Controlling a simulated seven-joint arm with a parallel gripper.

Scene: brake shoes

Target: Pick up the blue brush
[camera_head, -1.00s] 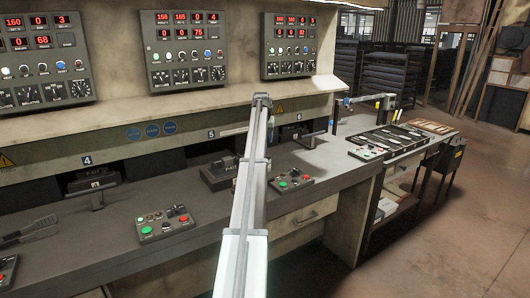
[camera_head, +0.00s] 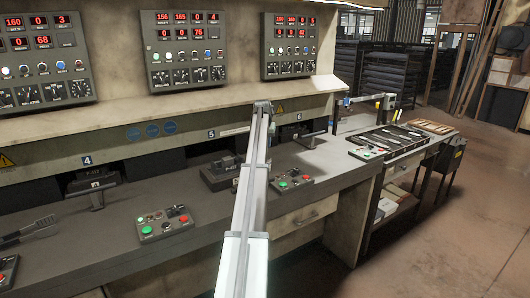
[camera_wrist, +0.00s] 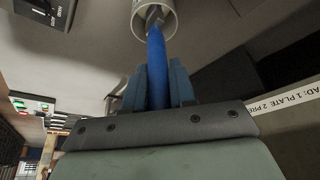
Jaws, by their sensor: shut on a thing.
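The blue brush (camera_wrist: 156,62) shows in the wrist view as a blue handle between the two dark blue fingers of my gripper (camera_wrist: 158,82). My gripper is shut on the handle. The handle's far end, with a grey metal part, reaches into the opening of a pale round cup (camera_wrist: 172,22) at the top of the view. The brush's bristles cannot be made out. In the head view my arm spans the middle of the bench, and the gripper and brush are hidden.
The grey bench (camera_head: 110,250) carries button boxes (camera_head: 165,223) and black press fixtures (camera_head: 97,190). Display panels hang on the wall above. A side table with a tray of tools (camera_head: 395,138) stands at the right. The floor at the right is clear.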

